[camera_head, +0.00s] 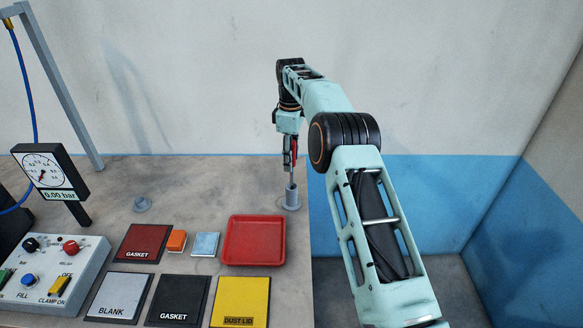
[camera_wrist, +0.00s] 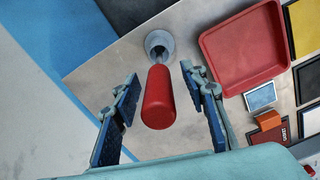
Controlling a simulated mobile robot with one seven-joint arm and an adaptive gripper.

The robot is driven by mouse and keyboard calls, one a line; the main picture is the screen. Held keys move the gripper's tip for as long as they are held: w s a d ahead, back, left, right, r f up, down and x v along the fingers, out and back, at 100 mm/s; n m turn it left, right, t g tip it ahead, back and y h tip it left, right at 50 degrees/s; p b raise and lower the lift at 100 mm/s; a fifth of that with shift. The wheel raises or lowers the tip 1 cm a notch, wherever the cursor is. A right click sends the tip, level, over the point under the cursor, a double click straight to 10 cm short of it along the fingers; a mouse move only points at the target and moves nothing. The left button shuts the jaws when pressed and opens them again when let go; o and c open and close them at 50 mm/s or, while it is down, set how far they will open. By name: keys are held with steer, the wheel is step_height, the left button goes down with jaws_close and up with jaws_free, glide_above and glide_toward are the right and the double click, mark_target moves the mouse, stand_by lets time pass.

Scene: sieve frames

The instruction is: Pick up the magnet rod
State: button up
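The magnet rod has a red handle (camera_wrist: 158,97) and a thin metal shaft. It stands in a grey round holder (camera_head: 292,199) near the right edge of the bench, and the holder also shows in the wrist view (camera_wrist: 159,44). My gripper (camera_head: 290,150) points down above the holder. In the wrist view my gripper (camera_wrist: 162,105) is open, with one finger on each side of the red handle. Gaps show between the handle and both fingers in that view. The shaft's lower end is hidden in the holder.
A red tray (camera_head: 253,262) lies just left of the holder. Left of it are an orange block (camera_head: 176,241), a light blue plate (camera_head: 205,244) and labelled mats. A control box (camera_head: 50,268) and a pressure gauge (camera_head: 46,172) stand far left. The bench ends just right of the holder.

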mark_target(291, 175)
steer(key=shift+f, duration=1.45)
steer(key=shift+c, duration=0.7)
jaws_close()
